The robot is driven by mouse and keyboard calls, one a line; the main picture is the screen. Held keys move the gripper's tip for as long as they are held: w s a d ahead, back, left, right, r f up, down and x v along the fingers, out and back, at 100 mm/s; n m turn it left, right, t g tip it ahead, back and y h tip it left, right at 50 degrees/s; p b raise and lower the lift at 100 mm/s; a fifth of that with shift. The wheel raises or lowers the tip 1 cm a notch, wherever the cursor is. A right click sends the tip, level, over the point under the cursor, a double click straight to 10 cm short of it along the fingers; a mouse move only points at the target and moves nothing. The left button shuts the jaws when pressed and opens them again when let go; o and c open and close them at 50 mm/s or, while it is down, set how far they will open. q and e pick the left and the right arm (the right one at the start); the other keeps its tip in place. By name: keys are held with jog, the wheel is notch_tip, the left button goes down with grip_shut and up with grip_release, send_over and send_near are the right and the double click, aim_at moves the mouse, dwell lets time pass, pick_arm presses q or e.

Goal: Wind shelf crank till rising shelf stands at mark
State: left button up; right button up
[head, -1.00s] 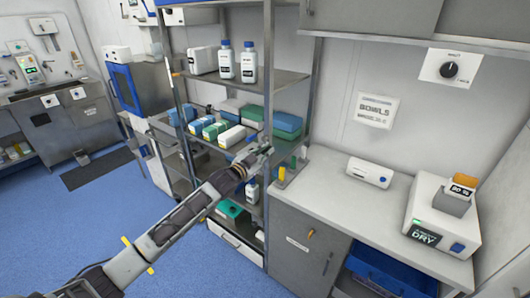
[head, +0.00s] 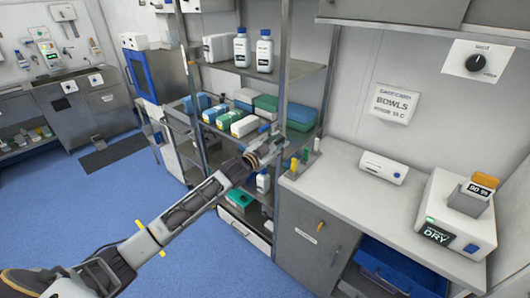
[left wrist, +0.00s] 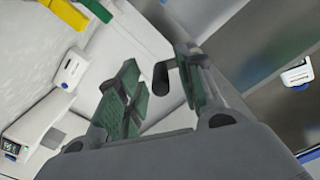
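My left gripper (head: 272,150) reaches the right front post of the shelf rack (head: 281,100). In the left wrist view its two green-padded fingers (left wrist: 158,90) are apart. A dark rounded knob, apparently the crank handle (left wrist: 161,79), shows between them; I cannot tell whether they touch it. In the head view the gripper hides the crank. The middle shelf, which may be the rising one, carries blue, green and white boxes (head: 245,123) beside the gripper. I cannot make out the mark. My right gripper is not in view.
The upper shelf holds two white bottles (head: 265,52). Small yellow and green pieces (head: 294,165) stand right of the gripper, near the counter (head: 340,180). A white dryer box (head: 455,220) stands at the counter's right. A blue drawer (head: 395,272) is open below.

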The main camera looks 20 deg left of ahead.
pick_arm(q)
jog(key=v, duration=1.1)
jog(key=shift+s, duration=0.35)
dwell(0.4)
jog(key=shift+a, duration=0.1)
jog(key=shift+f, duration=0.1)
jog(key=f+n+t, duration=0.1)
jog(key=n, duration=0.1)
jog(key=f+n+t+p, duration=0.1)
jog(key=f+n+t, duration=0.1)
jog(key=n, duration=0.1)
jog(key=f+n+t, duration=0.1)
jog(key=f+n, duration=0.1)
jog(key=shift+d+n, duration=0.4)
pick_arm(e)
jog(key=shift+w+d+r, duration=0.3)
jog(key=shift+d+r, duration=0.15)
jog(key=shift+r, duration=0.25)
pick_arm(q)
jog(key=shift+w+r, duration=0.1)
jog(key=shift+w, duration=0.05)
dwell(0.4)
